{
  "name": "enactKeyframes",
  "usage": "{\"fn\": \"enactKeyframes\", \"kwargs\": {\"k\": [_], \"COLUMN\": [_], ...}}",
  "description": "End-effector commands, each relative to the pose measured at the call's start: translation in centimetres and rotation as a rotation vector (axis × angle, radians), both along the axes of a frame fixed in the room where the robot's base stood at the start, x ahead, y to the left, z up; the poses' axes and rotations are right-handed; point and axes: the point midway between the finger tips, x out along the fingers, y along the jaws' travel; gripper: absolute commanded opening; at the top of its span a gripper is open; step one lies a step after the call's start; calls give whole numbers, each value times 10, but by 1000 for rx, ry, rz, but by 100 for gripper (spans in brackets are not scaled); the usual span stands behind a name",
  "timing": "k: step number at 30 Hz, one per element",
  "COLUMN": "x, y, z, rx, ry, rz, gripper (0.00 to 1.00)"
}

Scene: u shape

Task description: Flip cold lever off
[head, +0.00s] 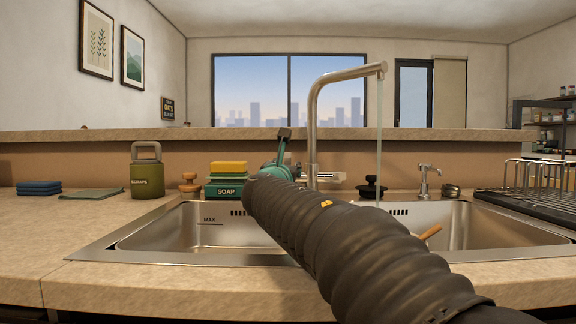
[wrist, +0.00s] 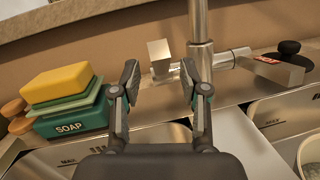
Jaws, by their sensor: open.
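The tall metal faucet (head: 313,120) stands behind the double sink, and a thin water stream (head: 379,140) falls from its spout. In the wrist view, a square-ended metal lever (wrist: 159,52) sits left of the faucet column (wrist: 201,65); I see no colour mark on it. The right lever (wrist: 275,70) carries a red mark. My gripper (wrist: 160,82) is open and empty, its fingertips on either side of the left lever in the picture; I cannot tell whether they touch it. In the head view, my gripper (head: 281,158) hides the left lever.
A teal soap box (wrist: 70,122) with a yellow sponge (wrist: 60,83) stands left of my gripper. A black-knobbed stopper (head: 371,188) and a small dispenser (head: 426,180) stand right of the faucet. A dish rack (head: 530,185) is at far right. A raised ledge (head: 230,134) runs behind.

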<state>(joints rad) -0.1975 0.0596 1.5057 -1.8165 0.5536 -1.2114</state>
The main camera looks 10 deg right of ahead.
Motion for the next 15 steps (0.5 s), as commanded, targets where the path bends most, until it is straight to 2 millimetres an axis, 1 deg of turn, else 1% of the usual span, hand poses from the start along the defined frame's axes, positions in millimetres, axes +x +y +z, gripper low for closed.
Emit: {"fn": "enactKeyframes", "kwargs": {"k": [1,6,12,15], "x": [-12,-43,-68,-74], "y": [5,15,24,26], "z": [0,-5,-9,-10], "rx": [-1,0,1,1], "ry": [-1,-1,-1,0], "rz": [4,2,2,1], "gripper": [44,44,44,44]}}
